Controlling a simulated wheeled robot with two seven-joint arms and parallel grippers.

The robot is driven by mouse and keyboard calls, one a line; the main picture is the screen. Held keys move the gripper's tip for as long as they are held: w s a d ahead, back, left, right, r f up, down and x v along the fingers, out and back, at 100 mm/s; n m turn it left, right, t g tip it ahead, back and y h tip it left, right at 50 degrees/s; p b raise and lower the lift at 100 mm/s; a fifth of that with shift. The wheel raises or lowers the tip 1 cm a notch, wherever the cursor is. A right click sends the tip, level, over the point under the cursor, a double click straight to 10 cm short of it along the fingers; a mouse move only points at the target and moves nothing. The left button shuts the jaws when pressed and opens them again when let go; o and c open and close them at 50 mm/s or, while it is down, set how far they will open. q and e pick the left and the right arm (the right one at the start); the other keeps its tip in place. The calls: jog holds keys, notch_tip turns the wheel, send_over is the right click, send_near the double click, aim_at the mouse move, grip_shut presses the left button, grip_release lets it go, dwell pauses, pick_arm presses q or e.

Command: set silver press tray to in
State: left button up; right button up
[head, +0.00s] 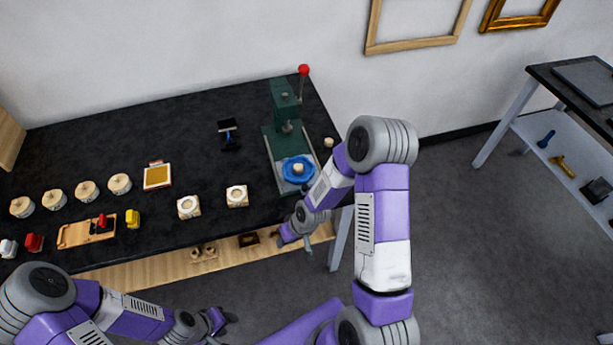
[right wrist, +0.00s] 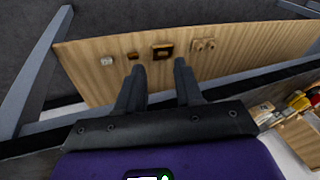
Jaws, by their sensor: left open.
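The green press (head: 284,100), with a red-knobbed lever, stands at the right end of the black table. Its silver tray (head: 284,186) shows as a grey plate at the front of the press base, extending toward the table's front edge. A round blue piece with a small pale block rests on it and hides much of it. My right gripper (head: 293,242) is in front of and below the table edge, apart from the tray. Its fingers (right wrist: 159,68) are spread and empty. My left gripper (head: 226,318) is open and empty, low in front of the table.
Pale round pots (head: 120,183), two square white-topped blocks (head: 188,206), a gold pad (head: 157,176) and a black tool (head: 229,135) stand on the table. A wooden lower shelf (right wrist: 100,80) holds small items. A side table (head: 580,80) is at right.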

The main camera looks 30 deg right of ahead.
aim_at(306, 186)
jog(key=shift+n+t+h, duration=0.6)
jog(key=w+d+r, duration=0.4)
jog(key=d, duration=0.1)
jog(key=w+d+r, duration=0.2)
jog(key=shift+d+r, duration=0.25)
jog(key=shift+r, duration=0.05)
jog(key=w+d+r+n+h, duration=0.1)
jog(key=w+d+r, duration=0.1)
jog(key=d+r, duration=0.4)
jog(key=shift+t+h, duration=0.3)
jog(key=x, duration=0.7)
jog(key=shift+w+f+b, duration=0.15)
jog(key=shift+w+b, duration=0.1)
jog(key=shift+b, duration=0.15)
jog(key=shift+c, duration=0.2)
grip_shut()
jog(key=shift+d, duration=0.1)
